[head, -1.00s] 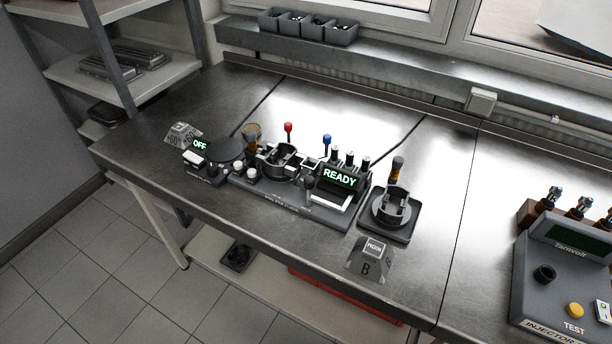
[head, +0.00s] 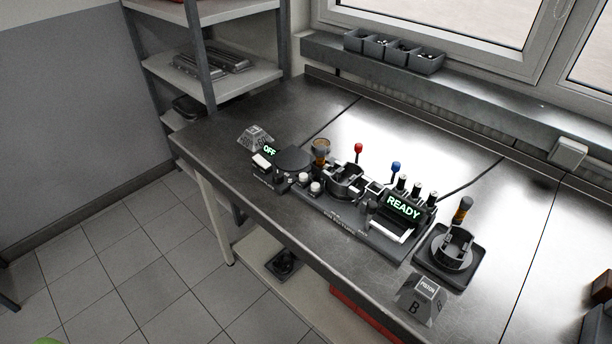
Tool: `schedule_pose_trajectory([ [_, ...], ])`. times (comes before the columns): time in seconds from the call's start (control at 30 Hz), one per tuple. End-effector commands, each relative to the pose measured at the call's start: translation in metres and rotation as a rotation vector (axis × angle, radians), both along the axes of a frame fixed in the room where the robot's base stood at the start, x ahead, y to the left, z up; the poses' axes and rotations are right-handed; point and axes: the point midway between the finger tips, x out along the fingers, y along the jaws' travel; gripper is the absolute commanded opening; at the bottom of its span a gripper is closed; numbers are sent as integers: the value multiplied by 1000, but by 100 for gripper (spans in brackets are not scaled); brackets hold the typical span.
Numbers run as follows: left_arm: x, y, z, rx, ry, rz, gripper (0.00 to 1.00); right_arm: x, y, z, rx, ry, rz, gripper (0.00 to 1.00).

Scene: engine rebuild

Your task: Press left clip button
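A dark fixture (head: 345,217) sits on the metal workbench. Two white round buttons (head: 315,187) stand side by side on its left part; I cannot read any label that says which is the left clip button. A round clamp (head: 345,178) is in its middle. A lit READY display (head: 404,207) is at its right. A scale-like device with a dark round plate (head: 293,159) and an OFF display (head: 269,150) is at the left end. Neither of my grippers shows in the head view.
A red-knobbed lever (head: 358,148) and a blue-knobbed lever (head: 396,167) rise behind the fixture. Shelves (head: 225,78) are at the left. Bare bench lies behind.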

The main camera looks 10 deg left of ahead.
Motion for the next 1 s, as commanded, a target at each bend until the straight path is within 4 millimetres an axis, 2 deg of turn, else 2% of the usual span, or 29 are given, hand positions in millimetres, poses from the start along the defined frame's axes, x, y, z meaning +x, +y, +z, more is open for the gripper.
schedule_pose_trajectory([
  [0.4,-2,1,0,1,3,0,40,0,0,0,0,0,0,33],
  [0.43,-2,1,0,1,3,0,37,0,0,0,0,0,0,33],
  [0.57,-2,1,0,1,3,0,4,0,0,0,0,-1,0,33],
  [0.6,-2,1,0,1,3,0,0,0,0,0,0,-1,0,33],
  [1.0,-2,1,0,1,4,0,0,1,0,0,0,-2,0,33],
])
